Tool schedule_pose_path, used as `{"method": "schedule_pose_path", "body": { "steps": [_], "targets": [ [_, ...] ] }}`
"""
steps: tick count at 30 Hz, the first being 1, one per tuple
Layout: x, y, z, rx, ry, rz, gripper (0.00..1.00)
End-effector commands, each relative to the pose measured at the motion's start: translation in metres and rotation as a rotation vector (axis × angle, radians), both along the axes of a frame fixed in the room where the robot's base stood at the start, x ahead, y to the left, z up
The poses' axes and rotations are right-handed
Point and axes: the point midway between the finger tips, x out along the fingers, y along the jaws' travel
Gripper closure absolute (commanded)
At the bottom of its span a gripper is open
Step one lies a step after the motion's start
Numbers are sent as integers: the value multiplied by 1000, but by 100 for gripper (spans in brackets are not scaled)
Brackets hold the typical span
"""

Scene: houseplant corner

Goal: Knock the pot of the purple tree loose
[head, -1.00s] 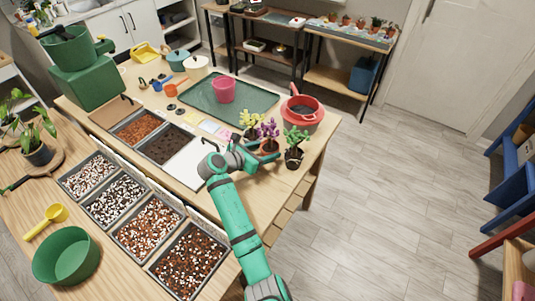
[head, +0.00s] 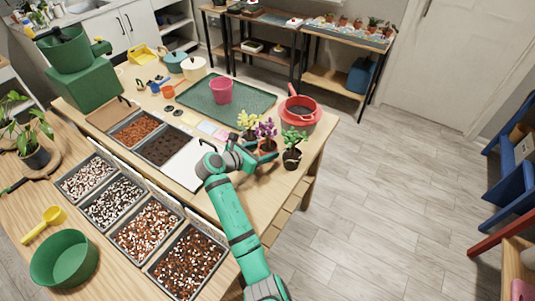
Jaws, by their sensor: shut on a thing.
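The purple tree (head: 266,129) stands upright near the right end of the wooden table, between a yellow-flowered tree (head: 248,121) on its left and a green-leafed tree (head: 292,138) on its right. Its reddish-brown pot (head: 268,147) shows only in part, behind my gripper. My gripper (head: 266,157) reaches in from the left and front and is shut on the pot of the purple tree. The exact finger contact is too small to see, and I cannot tell whether the pot is loose from its roots.
A red pot (head: 301,112) stands behind the trees, and a green tray (head: 240,109) with a pink pot (head: 221,91) lies behind left. A white board (head: 190,164) and bins of substrate (head: 188,262) lie left of my arm. Grey floor (head: 375,190) is free on the right.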

Motion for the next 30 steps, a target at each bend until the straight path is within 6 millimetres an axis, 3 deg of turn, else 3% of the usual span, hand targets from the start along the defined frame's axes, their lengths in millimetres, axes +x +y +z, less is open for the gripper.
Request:
{"method": "schedule_pose_path", "body": {
  "steps": [12, 13, 15, 16, 29, 30],
  "targets": [
    [0, 0, -5, -1, -1, 0, 65],
    [0, 0, -5, -1, -1, 0, 43],
    [0, 0, -5, -1, -1, 0, 26],
    [0, 0, -5, -1, -1, 0, 24],
    [0, 0, 3, 1, -1, 0, 24],
    [0, 0, -4, 0, 3, 0, 24]
  ]
}}
